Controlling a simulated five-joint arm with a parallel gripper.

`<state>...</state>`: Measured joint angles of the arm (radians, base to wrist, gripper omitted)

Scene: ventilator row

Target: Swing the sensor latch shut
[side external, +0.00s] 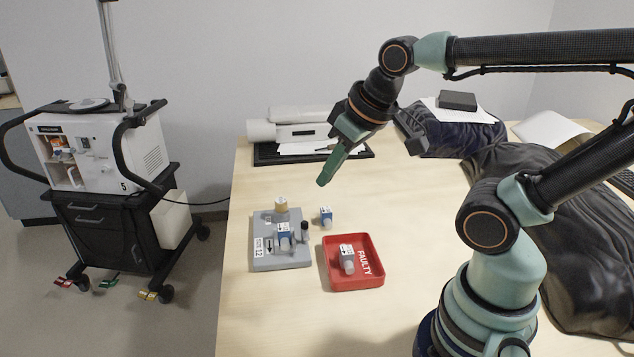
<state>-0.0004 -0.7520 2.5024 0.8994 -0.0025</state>
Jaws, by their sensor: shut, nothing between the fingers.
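A grey fixture plate (262,222) lies on the table, with a white label and an arrow on its front left. A blue-and-white sensor (284,230) sits upright in it. A small dark upright piece (304,231) stands just right of that sensor; it may be part of the latch, but the latch's shape and position are too small to tell. A tan round cap (281,203) stands at the plate's back. My gripper (322,181) is shut and empty, above the table, behind and right of the plate, pointing down-left and touching nothing.
A loose blue-and-white sensor (326,215) stands right of the plate. A red tray marked FAULTY (375,278) holds another sensor (347,262). A dark tray (357,153) with papers and dark bags (455,138) lie behind. A ventilator cart (105,150) stands left of the table.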

